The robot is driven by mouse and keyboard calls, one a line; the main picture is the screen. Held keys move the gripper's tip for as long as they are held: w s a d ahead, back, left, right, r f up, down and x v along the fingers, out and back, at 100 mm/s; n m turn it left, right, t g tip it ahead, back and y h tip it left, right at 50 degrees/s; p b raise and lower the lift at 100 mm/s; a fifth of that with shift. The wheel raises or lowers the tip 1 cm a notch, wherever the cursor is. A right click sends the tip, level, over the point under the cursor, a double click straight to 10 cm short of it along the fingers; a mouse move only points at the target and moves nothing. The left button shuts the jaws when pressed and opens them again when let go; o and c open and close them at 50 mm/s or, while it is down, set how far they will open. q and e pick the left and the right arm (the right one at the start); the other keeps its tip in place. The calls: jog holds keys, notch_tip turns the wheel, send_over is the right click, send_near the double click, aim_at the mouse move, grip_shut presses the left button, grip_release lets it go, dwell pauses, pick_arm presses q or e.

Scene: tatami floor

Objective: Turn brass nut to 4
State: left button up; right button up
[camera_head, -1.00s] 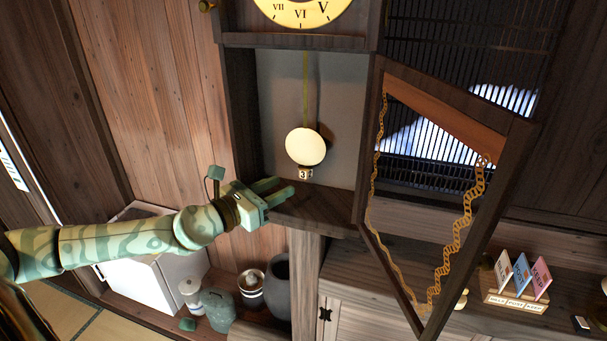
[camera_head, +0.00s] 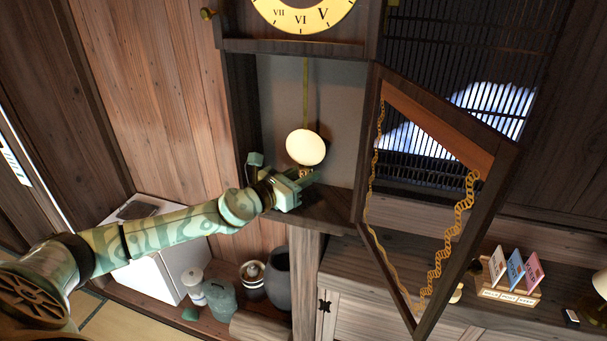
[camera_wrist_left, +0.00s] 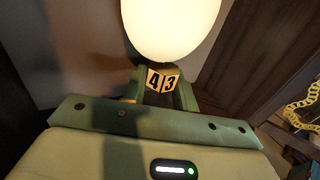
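The brass nut (camera_wrist_left: 163,80) sits just under the pale round pendulum bob (camera_head: 306,147). In the left wrist view its 4 face is at left and its 3 face at right, with a corner between them toward the camera. My left gripper (camera_head: 303,181) is inside the clock case, and its fingers stand on either side of the nut. I cannot tell whether they press on it. In the head view the gripper mostly hides the nut. The bob also shows in the left wrist view (camera_wrist_left: 170,22). My right gripper is not in view.
The dark case wall (camera_head: 243,110) is close left of my gripper, and the case floor (camera_head: 335,215) lies below. A card holder (camera_head: 508,293) stands on the cabinet at right. Jars (camera_head: 278,275) stand below.

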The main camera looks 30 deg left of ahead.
pick_arm(q)
jog(key=shift+r+y+p, duration=0.1)
jog(key=shift+y+p, duration=0.2)
jog(key=shift+p, duration=0.1)
jog(key=n+y+p, duration=0.2)
jog(key=p, duration=0.1)
jog(key=n+y+p, duration=0.2)
jog(key=y+p, duration=0.1)
jog(key=p, duration=0.1)
jog(key=shift+d+r+t+y+p, duration=0.15)
jog(key=shift+t+y+p, duration=0.15)
jog(key=shift+t, duration=0.1)
jog(key=n+y, duration=0.2)
jog(key=shift+f+y+p, duration=0.2)
jog(key=shift+y+p, duration=0.1)
jog(key=shift+y, duration=0.1)
jog(key=n+g+y, duration=0.1)
jog(key=y, duration=0.1)
jog(key=shift+n+y, duration=0.3)
jog(key=shift+n, duration=0.1)
jog(key=n+g+y, duration=0.2)
jog(key=y, duration=0.1)
jog(key=shift+d, duration=0.1)
jog(key=shift+n+g+y+b, duration=0.45)
jog(key=shift+n+g+y, duration=0.35)
jog(key=shift+y, duration=0.4)
jog(key=shift+n+y, duration=0.4)
jog(key=shift+r, duration=0.1)
